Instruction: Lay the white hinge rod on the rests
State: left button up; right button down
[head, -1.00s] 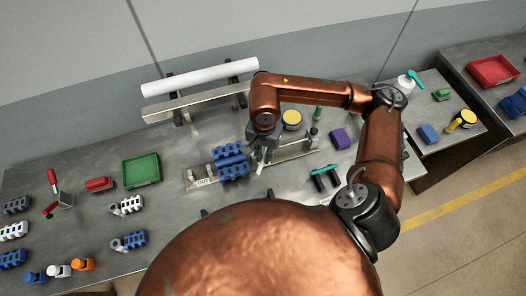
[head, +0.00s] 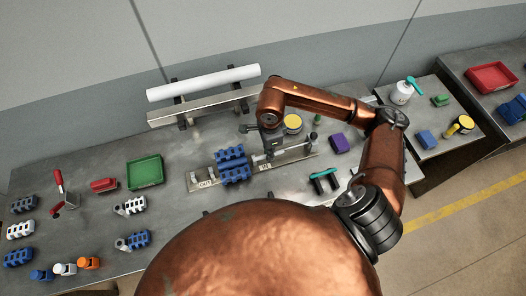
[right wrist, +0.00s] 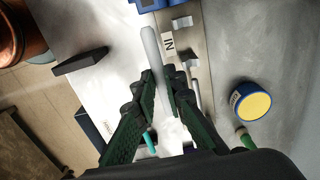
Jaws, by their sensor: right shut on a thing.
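The white hinge rod (right wrist: 150,48) is between the fingers of my right gripper (right wrist: 160,82) in the right wrist view, its far end pointing toward a blue part. In the head view my right gripper (head: 271,153) is low over the fixture strip, and a short piece of the rod (head: 258,157) shows left of it. Small grey rests (right wrist: 182,22) stand on the strip beside the IN label, to the right of the rod in the wrist view. I cannot tell the rod's height above the strip. Blue knuckle parts (head: 233,165) sit at the fixture's left. My left gripper is out of view.
A yellow-topped round tin (head: 292,123) and a purple block (head: 340,143) stand right of the gripper. A black stand with a teal tool (head: 324,179) is nearer. A green tray (head: 145,170) is left; a long white roll (head: 203,83) lies behind.

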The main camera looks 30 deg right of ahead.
jog(key=w+f, duration=0.1)
jog(key=f, duration=0.2)
jog(key=w+f+p, duration=0.1)
jog(key=w+f, duration=0.1)
jog(key=f, duration=0.1)
jog(key=w+f, duration=0.2)
jog(key=f, duration=0.1)
jog(key=shift+d+p, duration=0.3)
jog(key=shift+p, duration=0.05)
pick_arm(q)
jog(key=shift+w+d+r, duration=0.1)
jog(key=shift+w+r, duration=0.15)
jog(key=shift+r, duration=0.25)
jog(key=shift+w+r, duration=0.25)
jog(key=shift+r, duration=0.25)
pick_arm(e)
jog(key=shift+w, duration=0.1)
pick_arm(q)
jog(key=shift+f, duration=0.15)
pick_arm(e)
jog(key=shift+f, duration=0.2)
jog(key=c, duration=2.4)
grip_release()
jog(key=o, duration=0.4)
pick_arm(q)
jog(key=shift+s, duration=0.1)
